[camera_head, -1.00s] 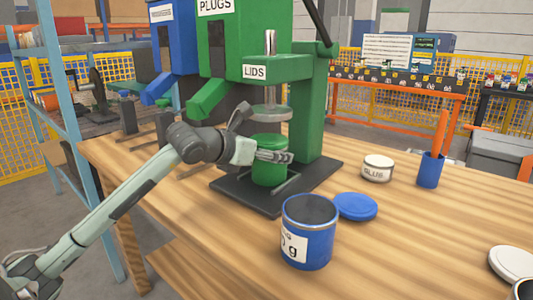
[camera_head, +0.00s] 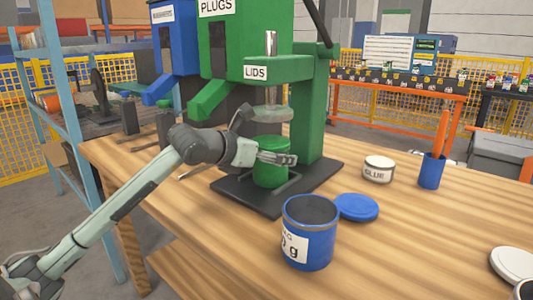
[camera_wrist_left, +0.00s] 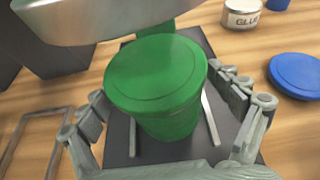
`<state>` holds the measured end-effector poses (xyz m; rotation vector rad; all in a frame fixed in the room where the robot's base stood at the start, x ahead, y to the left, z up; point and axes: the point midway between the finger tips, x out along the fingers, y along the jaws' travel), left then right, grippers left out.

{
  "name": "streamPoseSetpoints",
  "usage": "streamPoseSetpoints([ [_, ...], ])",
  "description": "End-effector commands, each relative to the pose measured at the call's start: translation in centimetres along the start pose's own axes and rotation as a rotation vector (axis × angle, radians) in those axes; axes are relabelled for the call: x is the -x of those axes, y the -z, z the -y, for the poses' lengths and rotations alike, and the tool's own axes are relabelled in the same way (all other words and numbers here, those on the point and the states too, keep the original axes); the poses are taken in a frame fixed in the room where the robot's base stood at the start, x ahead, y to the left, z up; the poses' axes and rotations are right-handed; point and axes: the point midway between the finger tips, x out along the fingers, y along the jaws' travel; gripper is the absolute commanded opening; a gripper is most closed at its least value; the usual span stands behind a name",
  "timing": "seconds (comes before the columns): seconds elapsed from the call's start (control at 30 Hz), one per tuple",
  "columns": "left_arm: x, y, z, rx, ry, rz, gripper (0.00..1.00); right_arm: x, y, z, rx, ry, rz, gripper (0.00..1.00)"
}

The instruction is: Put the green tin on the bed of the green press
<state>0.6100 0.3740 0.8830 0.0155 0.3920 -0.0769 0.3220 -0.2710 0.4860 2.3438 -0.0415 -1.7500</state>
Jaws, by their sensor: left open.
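The green tin (camera_head: 268,172), with a green lid on, stands upright on the dark bed (camera_head: 243,198) of the green press (camera_head: 308,110), under its round grey pressing plate (camera_head: 270,112). In the left wrist view the tin (camera_wrist_left: 158,75) sits between the two grey guide bars. My left gripper (camera_head: 267,138) is open around the tin, one finger on either side. In the left wrist view gaps show between the fingers (camera_wrist_left: 168,100) and the tin. My right gripper is not in view.
A blue tin (camera_head: 308,240) and a blue lid (camera_head: 356,207) stand in front of the press. A glue tin (camera_head: 378,170) and a blue pen cup (camera_head: 431,172) are to the right. A blue dispenser (camera_head: 172,45) is at the left. The right part of the wooden bench is mostly clear.

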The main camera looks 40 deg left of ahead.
Motion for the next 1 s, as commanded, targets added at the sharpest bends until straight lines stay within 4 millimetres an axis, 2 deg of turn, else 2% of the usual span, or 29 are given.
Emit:
streamPoseSetpoints([
  [0.07,0.1,-0.3,0.0,0.000,0.000,0.000,0.91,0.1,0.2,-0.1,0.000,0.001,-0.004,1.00],
  [0.1,0.4,-0.1,0.0,-0.001,0.000,0.000,0.91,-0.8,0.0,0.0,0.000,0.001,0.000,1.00],
  [0.17,1.3,0.1,-0.1,0.000,-0.001,-0.001,0.91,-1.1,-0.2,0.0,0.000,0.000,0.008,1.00],
  [0.3,4.2,0.1,0.0,-0.001,0.000,0.001,0.91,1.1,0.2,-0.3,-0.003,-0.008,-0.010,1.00],
  [0.6,10.1,-0.1,0.0,0.001,0.000,0.002,0.91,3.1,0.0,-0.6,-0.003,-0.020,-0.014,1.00],
  [0.8,11.9,-0.1,0.0,-0.001,0.000,0.001,0.91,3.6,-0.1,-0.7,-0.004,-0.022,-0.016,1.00],
  [1.0,12.1,-0.1,0.0,0.000,0.000,0.000,0.91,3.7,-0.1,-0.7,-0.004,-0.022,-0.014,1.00],
])
